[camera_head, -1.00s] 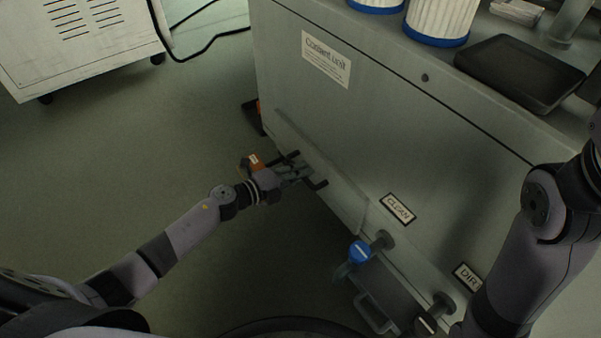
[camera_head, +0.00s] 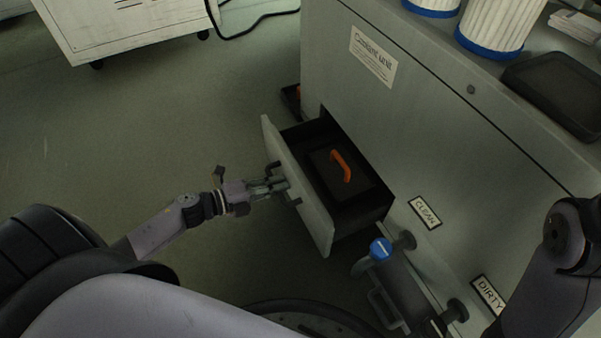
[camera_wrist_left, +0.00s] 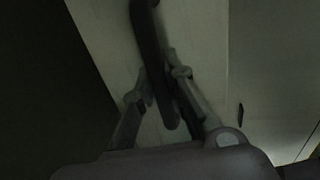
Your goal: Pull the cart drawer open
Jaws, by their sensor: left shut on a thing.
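The cart drawer (camera_head: 297,184) stands well out from the front of the grey cabinet, with its dark inside in view. A dark flat piece with an orange handle (camera_head: 341,166) lies in it. My left gripper (camera_head: 279,185) is at the drawer front, shut on the dark drawer handle (camera_head: 272,167). In the left wrist view the dark handle bar (camera_wrist_left: 152,60) runs between the two fingers (camera_wrist_left: 165,100), against the pale drawer front. My right arm comes in at the right edge; its gripper cannot be made out.
The cabinet (camera_head: 430,130) carries white filters with blue rims (camera_head: 497,28) and a black tray (camera_head: 556,90). A blue-capped valve (camera_head: 381,249) sits close to the drawer's right side, by the CLEAN label (camera_head: 425,212). Floor left of the drawer is clear.

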